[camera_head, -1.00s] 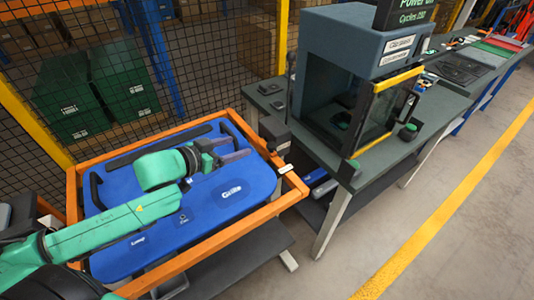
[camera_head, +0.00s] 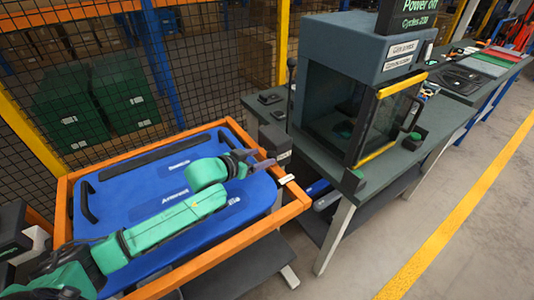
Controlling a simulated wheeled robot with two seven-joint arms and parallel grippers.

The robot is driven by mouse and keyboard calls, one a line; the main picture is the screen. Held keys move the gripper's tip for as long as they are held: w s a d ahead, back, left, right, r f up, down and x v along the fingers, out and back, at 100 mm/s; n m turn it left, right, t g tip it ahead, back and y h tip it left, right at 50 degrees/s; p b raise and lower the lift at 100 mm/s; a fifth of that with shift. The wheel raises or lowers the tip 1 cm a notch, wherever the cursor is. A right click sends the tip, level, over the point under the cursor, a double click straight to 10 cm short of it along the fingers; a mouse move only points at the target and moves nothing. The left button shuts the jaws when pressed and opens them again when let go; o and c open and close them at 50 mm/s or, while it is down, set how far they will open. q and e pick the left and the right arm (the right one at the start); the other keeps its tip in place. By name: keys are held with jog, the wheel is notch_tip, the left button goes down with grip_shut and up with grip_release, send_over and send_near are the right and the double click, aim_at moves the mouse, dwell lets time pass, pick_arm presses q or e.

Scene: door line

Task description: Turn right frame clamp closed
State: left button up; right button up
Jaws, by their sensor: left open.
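A blue door panel (camera_head: 130,191) lies in an orange frame (camera_head: 218,258). A dark block with a pale label (camera_head: 276,143), which may be the right frame clamp, stands at the frame's right edge. I cannot tell whether it is turned closed. My left gripper (camera_head: 257,161) is over the panel's right end, close to this block, with its fingers apart and nothing seen between them. I cannot tell whether it touches the block. My left arm hides the lower part of the panel. My right gripper is not in view.
A grey machine (camera_head: 352,75) with a yellow-edged door stands on a dark bench (camera_head: 400,157) just right of the frame. A mesh fence (camera_head: 215,60) runs behind the frame. The floor (camera_head: 450,190) at the right is clear, with a yellow line.

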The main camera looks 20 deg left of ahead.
aim_at(271, 154)
pick_arm(q)
jog(key=x, duration=0.3)
jog(key=shift+w+d+f, duration=0.1)
jog(key=shift+w+d, duration=0.1)
jog(key=shift+w, duration=0.15)
jog(key=shift+s, duration=0.1)
grip_shut()
dwell(0.9)
